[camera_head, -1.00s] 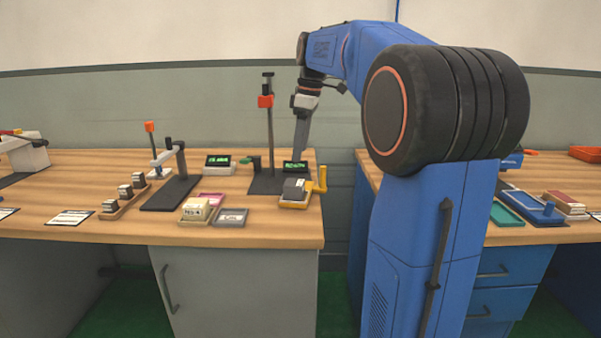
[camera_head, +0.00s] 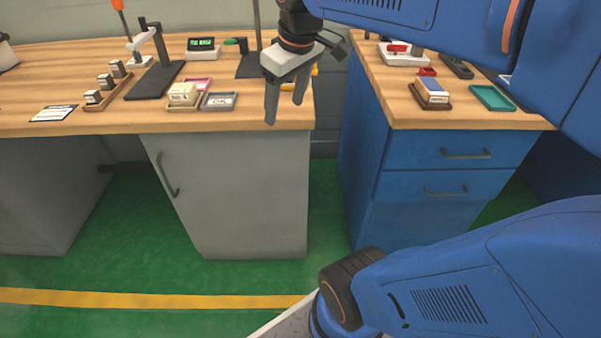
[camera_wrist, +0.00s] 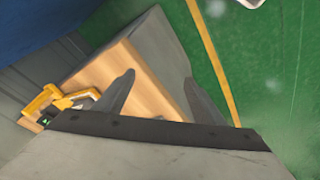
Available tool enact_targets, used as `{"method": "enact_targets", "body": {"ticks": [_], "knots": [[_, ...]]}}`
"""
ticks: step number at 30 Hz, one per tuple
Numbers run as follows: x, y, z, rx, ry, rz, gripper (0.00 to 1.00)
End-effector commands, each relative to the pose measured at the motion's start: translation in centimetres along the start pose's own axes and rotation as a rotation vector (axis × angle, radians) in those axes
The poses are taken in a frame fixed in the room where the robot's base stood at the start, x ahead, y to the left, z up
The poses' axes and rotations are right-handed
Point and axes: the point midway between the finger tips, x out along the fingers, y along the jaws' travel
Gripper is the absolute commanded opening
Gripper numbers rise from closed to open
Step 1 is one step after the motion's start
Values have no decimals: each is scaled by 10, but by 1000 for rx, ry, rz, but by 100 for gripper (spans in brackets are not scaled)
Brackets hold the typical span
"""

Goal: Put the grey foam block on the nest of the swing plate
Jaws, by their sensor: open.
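My gripper (camera_head: 284,105) is open and empty, with its fingers pointing down in front of the right end of the left bench. In the wrist view my gripper (camera_wrist: 160,80) has its two fingers wide apart over the bench edge, with nothing between them. A yellow fixture with an upright handle (camera_head: 315,70), which may be the swing plate, is mostly hidden behind my gripper. It also shows in the wrist view as a yellow frame (camera_wrist: 40,102), left of the fingers and partly cut off. I cannot make out the grey foam block or the nest in the current views.
A cream block (camera_head: 182,91) in a tray, a grey tray (camera_head: 219,101) and a rack of small blocks (camera_head: 107,82) stand on the left bench (camera_head: 225,122). A gap separates it from the blue bench (camera_head: 400,115), which bears a teal tray (camera_head: 492,97).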

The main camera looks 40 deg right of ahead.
Motion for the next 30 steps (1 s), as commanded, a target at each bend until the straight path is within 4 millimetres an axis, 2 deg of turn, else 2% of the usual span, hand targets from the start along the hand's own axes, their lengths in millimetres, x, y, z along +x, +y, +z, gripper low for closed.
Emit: {"method": "enact_targets", "body": {"ticks": [1, 6, 9, 13, 18, 30], "knots": [[7, -12, 16, 26, 14, 6, 63], [38, -42, 64, 139, 61, 22, 63], [55, -55, 87, 196, 89, 25, 63], [71, -65, 108, 248, 112, 26, 63], [81, -70, 119, 277, 125, 25, 63], [81, -70, 119, 279, 125, 25, 63]]}}
